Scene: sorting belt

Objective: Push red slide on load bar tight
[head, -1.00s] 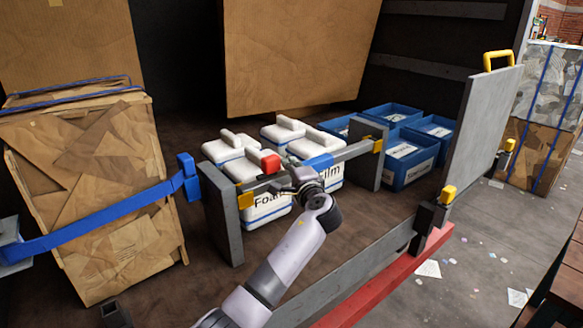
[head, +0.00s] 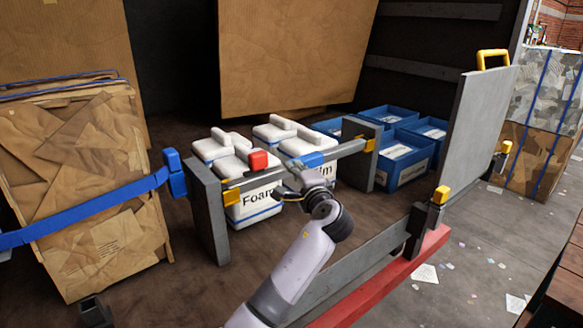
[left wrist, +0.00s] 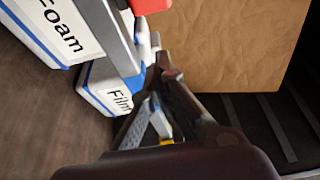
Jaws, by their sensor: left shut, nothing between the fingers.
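The grey load bar (head: 340,152) spans two grey posts, with yellow fittings at its ends. The red slide (head: 257,160) sits on the bar left of its middle. In the left wrist view the red slide (left wrist: 150,4) shows at the top edge, beyond the shut fingers (left wrist: 157,85). My right gripper is not in view.
White tubs labelled Foam (head: 253,208) and Film stand behind the bar. Blue crates (head: 405,172) are behind the right post. A strapped cardboard bale (head: 95,200) stands left. A grey panel (head: 480,140) with a yellow handle rises at right.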

